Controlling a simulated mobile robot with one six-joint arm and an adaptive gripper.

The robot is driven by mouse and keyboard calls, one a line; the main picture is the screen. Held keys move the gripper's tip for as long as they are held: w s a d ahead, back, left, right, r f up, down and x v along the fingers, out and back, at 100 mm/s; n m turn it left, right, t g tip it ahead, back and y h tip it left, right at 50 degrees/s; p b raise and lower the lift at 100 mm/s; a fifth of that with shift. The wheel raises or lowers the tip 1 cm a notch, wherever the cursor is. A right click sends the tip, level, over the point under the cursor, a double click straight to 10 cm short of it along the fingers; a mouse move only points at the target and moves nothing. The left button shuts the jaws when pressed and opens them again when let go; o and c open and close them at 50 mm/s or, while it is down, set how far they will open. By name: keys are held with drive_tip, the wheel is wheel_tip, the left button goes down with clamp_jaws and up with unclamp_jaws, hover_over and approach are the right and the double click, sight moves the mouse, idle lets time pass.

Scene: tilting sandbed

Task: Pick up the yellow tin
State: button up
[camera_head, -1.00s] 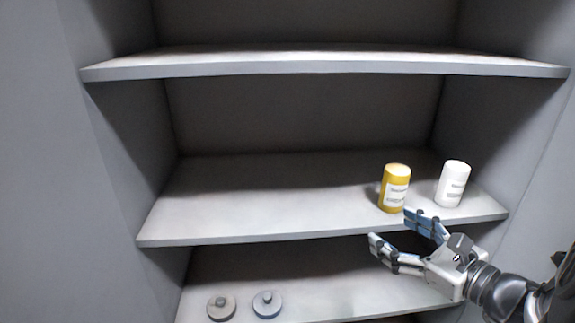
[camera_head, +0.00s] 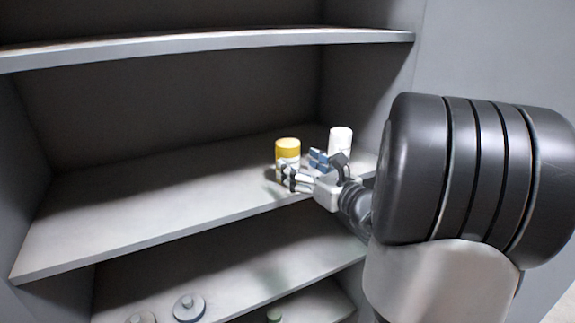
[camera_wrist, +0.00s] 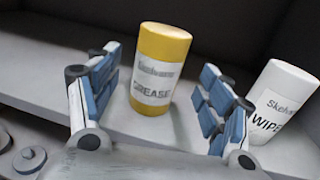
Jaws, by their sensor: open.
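The yellow tin (camera_head: 287,148) stands upright on the middle shelf, towards its right end. In the wrist view the yellow tin (camera_wrist: 160,68) has a white label reading "GREASE" and stands between and just beyond the two fingers. My gripper (camera_head: 302,170) is open at the front of the tin, and its fingers hide the tin's lower part in the head view. Whether either finger touches the tin I cannot tell.
A white tin (camera_head: 340,140) labelled "WIPE" stands right of the yellow tin, close to my right finger; it also shows in the wrist view (camera_wrist: 280,100). The middle shelf (camera_head: 130,205) is clear to the left. Round knobbed discs (camera_head: 188,307) lie on the shelf below.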

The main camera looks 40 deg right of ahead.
sight(295, 160)
drive_tip(key=w, duration=0.3)
drive_tip(key=w+b, duration=0.1)
drive_tip(key=w, duration=0.1)
drive_tip(key=shift+w+d+r, duration=0.15)
drive_tip(key=shift+r, duration=0.15)
drive_tip(key=shift+c, duration=0.5)
drive_tip(key=c, duration=1.3)
